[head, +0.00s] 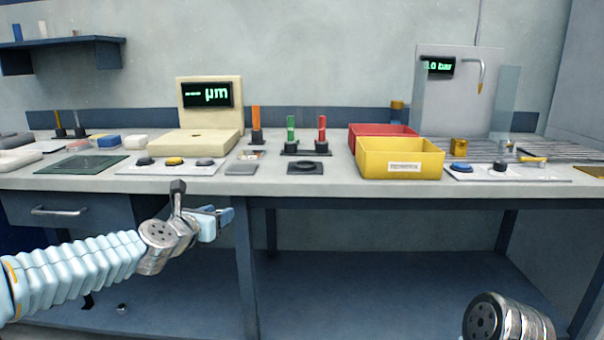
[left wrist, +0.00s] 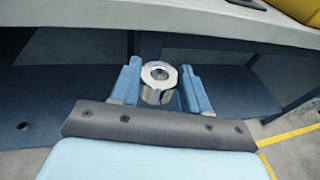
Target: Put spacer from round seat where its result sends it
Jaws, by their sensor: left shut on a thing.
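My left gripper (head: 226,214) is in front of the bench, below its top edge. In the left wrist view its two blue fingers (left wrist: 158,88) are shut on a silver ring-shaped spacer (left wrist: 159,83) with a hole through its middle. The spacer cannot be made out in the head view. A dark block with a round seat (head: 307,168) stands near the bench's front edge and looks empty. A cream gauge (head: 196,143) shows dashes and "µm" on its display. A yellow bin (head: 400,161) stands in front of a red bin (head: 384,129). My right gripper is out of view.
Orange, green and red markers stand upright in dark holders behind the round seat. A white strip with several buttons (head: 168,168) lies before the gauge. A grey station with a pressure display (head: 462,95) stands right of the bins. The space under the bench is mostly open.

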